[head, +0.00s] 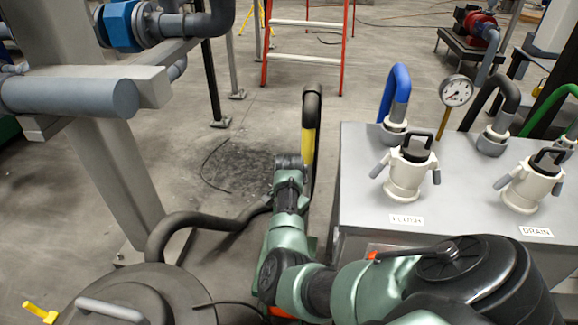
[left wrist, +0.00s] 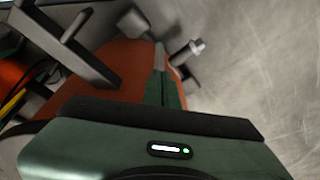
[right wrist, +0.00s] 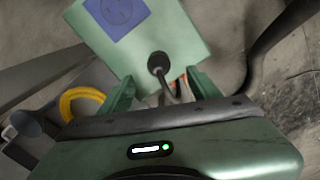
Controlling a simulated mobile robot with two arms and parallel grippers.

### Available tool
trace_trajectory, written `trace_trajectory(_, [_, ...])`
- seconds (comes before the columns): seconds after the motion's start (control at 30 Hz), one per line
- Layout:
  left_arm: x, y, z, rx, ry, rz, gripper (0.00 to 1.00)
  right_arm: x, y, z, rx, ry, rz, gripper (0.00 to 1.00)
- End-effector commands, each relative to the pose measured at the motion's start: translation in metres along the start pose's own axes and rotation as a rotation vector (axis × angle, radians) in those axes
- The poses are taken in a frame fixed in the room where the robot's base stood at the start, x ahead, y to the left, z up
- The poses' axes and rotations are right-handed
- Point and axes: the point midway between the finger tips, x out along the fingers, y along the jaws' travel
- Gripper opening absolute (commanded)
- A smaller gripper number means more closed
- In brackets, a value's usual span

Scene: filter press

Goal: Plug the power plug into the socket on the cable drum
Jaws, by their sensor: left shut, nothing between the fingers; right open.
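In the right wrist view a green box face (right wrist: 185,28) carries a blue square with a round outline (right wrist: 115,14), which looks like a socket. Below it a round black piece (right wrist: 157,63) with a dark cable sits against the face; I cannot tell whether it is the plug. My right gripper (right wrist: 160,88) is open, its fingers either side of the cable. In the left wrist view a large orange-red round part (left wrist: 120,75), apparently the cable drum, lies in a dark frame. My left gripper (left wrist: 161,75) is shut and empty over it. My right arm hides much in the head view.
A grey cabinet (head: 365,160) with hose fittings stands at the right. A dark hose (head: 200,222) crosses the floor. A steel column (head: 120,180) and a round grey lid (head: 150,300) are at the left. A yellow coil (right wrist: 75,100) lies near my right gripper.

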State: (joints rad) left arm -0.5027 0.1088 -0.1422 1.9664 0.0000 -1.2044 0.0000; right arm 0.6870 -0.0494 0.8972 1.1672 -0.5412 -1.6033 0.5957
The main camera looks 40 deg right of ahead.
Motion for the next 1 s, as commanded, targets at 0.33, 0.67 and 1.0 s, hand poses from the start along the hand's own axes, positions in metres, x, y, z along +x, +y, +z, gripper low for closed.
trace_trajectory(0.33, [-0.008,-0.001,-0.003,-0.001,0.006,-0.001,0.0,0.01,0.0,0.0,-0.002,0.001,0.001,0.63])
trace_trajectory(0.67, [-0.03,-0.002,-0.01,-0.003,0.016,-0.003,0.0,0.026,0.0,-0.001,-0.002,0.002,0.0,0.63])
trace_trajectory(1.0, [-0.041,-0.002,-0.012,-0.003,0.026,-0.004,0.0,0.036,0.0,-0.001,-0.003,0.002,0.0,0.63])
